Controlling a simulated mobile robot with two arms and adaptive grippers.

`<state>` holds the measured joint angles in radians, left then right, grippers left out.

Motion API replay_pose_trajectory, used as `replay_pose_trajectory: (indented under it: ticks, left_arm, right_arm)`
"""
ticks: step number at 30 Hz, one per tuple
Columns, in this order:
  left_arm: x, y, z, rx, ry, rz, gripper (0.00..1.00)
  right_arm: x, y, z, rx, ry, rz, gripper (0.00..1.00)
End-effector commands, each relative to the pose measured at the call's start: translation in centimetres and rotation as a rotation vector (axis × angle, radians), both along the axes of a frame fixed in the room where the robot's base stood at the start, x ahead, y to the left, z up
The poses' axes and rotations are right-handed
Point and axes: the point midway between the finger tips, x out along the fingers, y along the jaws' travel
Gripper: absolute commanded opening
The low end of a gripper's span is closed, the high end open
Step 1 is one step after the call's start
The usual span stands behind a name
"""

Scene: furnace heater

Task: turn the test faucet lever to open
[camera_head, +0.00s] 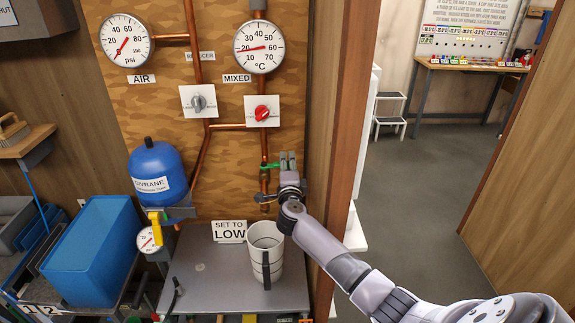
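The green test faucet lever (269,165) sits on the copper pipe below the mixed-water dial. It points sideways to the right, and its right end meets my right gripper. My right gripper (288,160) has its fingers pointing up beside the pipe, at the lever's right end. The fingers look close together, but I cannot tell whether they hold the lever or only touch it. My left gripper is out of view.
A blue tank (157,168) stands left. A wooden wall edge (334,130) is close right of my gripper.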

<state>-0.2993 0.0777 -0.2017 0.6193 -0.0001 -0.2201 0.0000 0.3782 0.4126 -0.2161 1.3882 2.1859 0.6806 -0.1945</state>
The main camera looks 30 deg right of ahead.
Motion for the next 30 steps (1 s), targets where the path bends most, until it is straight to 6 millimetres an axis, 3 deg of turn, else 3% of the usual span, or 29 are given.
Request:
replay_pose_trajectory:
  ticks: [4, 17, 30]
  left_arm:
    - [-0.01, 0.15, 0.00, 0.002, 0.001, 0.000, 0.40]
    - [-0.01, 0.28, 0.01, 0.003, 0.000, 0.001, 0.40]
    - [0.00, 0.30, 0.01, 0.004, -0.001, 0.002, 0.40]
  right_arm:
    - [-0.02, 0.01, 0.01, 0.000, 0.000, 0.000, 0.29]
    - [-0.04, 0.03, -0.01, 0.000, 0.000, 0.000, 0.00]
    - [-0.05, 0.04, -0.05, 0.001, 0.001, 0.000, 0.00]
